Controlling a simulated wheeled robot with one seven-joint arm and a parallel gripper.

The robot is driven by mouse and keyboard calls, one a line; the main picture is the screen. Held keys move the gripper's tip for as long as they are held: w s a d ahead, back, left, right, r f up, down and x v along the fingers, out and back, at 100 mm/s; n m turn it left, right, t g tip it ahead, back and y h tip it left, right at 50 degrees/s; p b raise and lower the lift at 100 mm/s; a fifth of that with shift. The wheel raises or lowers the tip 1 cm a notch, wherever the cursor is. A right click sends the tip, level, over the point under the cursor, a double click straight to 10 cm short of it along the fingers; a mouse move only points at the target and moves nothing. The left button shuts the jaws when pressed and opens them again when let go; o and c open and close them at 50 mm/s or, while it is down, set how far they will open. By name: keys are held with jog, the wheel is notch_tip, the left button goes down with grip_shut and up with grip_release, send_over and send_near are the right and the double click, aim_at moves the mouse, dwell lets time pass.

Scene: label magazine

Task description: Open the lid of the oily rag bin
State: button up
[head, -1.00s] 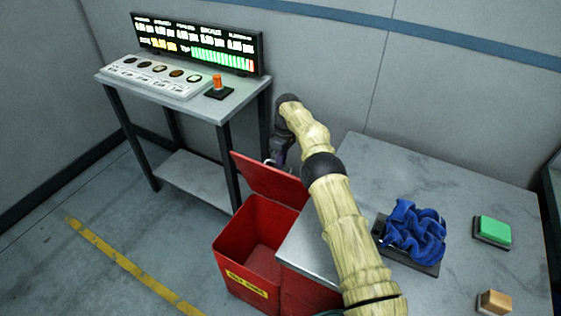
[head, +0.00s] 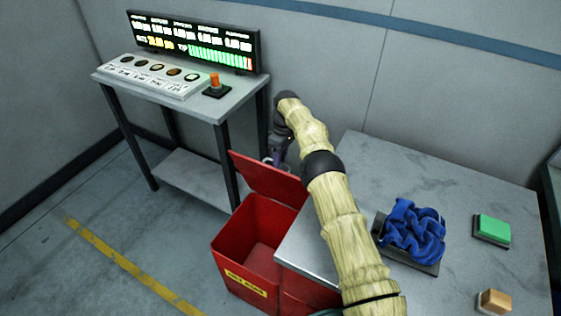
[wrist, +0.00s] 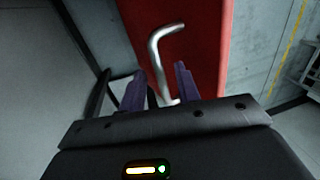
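The red oily rag bin (head: 226,252) stands on the floor left of the table, with a yellow label on its front. Its red lid (head: 266,180) is raised and leans back, so the empty-looking inside shows. My gripper (head: 277,160) is behind the lid, partly hidden by it and by my arm. In the wrist view, the lid (wrist: 195,40) carries a bent metal handle (wrist: 157,55). My gripper (wrist: 160,78) has its two purple fingers apart, with the handle showing between them. I cannot tell whether either finger touches it.
The grey table (head: 440,178) holds a blue rag (head: 413,230) on a dark tray, a green-topped pad (head: 493,229) and a small wooden block (head: 494,301). A side stand (head: 220,106) with buttons and a lit display (head: 190,40) is at the back left. Floor left of the bin is clear.

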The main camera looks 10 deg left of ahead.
jog(key=s+p+v, duration=0.1)
jog(key=p+v, duration=0.2)
jog(key=v, duration=0.5)
jog(key=shift+s+r, duration=0.25)
jog(key=shift+r, duration=0.25)
